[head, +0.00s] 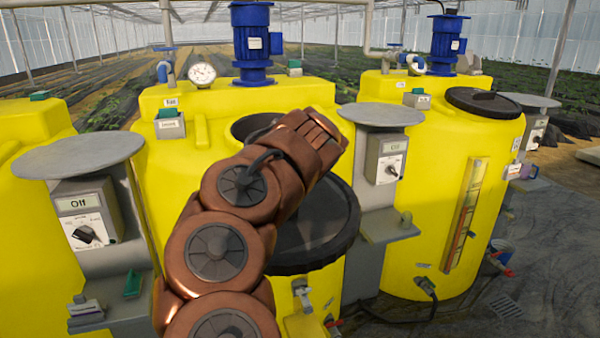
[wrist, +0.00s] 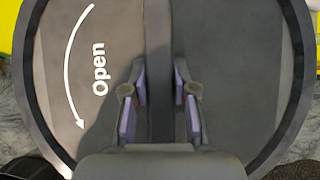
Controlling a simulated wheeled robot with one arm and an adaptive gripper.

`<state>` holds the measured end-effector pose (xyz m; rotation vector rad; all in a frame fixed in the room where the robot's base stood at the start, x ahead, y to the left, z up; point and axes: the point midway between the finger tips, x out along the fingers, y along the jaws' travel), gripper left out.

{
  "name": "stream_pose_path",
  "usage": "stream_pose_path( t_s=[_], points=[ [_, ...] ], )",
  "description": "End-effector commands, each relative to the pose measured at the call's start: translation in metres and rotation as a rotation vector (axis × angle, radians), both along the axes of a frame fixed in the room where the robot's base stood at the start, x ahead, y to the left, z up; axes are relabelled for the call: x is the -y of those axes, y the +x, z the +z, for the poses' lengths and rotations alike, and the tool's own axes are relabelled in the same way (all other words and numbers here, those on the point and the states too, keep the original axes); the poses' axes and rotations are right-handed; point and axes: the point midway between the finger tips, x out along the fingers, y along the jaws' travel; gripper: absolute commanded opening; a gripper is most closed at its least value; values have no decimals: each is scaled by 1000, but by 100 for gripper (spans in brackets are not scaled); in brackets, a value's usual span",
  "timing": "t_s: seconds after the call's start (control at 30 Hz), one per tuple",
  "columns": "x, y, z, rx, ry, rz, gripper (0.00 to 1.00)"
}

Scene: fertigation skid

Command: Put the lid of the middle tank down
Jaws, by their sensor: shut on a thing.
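The lid (head: 325,240) of the middle tank is a dark round disc. It is off the mouth, tilted, in front of the tank's upper right side, partly hidden by my arm. In the wrist view the lid (wrist: 235,60) fills the picture, with a white "Open" arrow and a raised bar across its middle. My gripper (wrist: 160,105) has its fingers on both sides of that bar, shut on it. In the head view my arm hides the fingers. The middle yellow tank (head: 180,180) shows its dark round mouth (head: 250,124) uncovered behind my wrist.
A grey post with a round top and a control box (head: 388,158) stands right of the lid. Another, with an "Off" box (head: 88,220), stands left. The right tank (head: 455,150) has its lid (head: 484,102) on. A valve (head: 302,295) sits below the held lid.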

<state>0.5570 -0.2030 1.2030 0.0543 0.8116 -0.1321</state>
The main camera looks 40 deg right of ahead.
Motion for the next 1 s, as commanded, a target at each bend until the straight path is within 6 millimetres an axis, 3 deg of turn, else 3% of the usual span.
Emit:
stream_pose_path(
  t_s=[0.3,1.0],
  points=[
    [-53,10,-31,0,1,38,0],
    [-155,29,-96,1,3,109,0]
  ],
)
